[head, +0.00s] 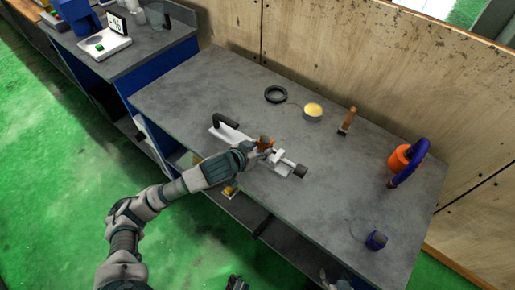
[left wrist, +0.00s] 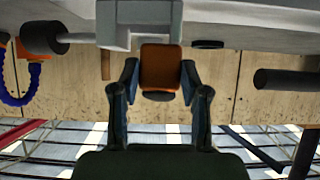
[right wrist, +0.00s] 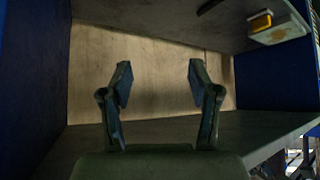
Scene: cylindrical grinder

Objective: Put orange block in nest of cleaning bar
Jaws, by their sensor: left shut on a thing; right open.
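The cleaning bar (head: 222,134) lies on the grey workbench, a pale strip with a black handle (head: 226,119) at its left end and a black knob (head: 300,170) at its right. My left gripper (head: 262,147) is shut on the orange block (head: 265,141) at the middle of the bar. In the left wrist view the orange block (left wrist: 161,66) sits between the fingers, close to the bar's grey fixture (left wrist: 113,34). I cannot tell whether they touch; the nest's inside is hidden. My right gripper (right wrist: 159,82) is open and empty, facing a shelf space.
A black ring (head: 275,94), a yellow-topped tin (head: 313,112), a brush (head: 347,121) and an orange-and-blue tool (head: 405,161) stand behind and right of the bar. A small dark blue item (head: 376,240) is near the front right. The workbench between is clear.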

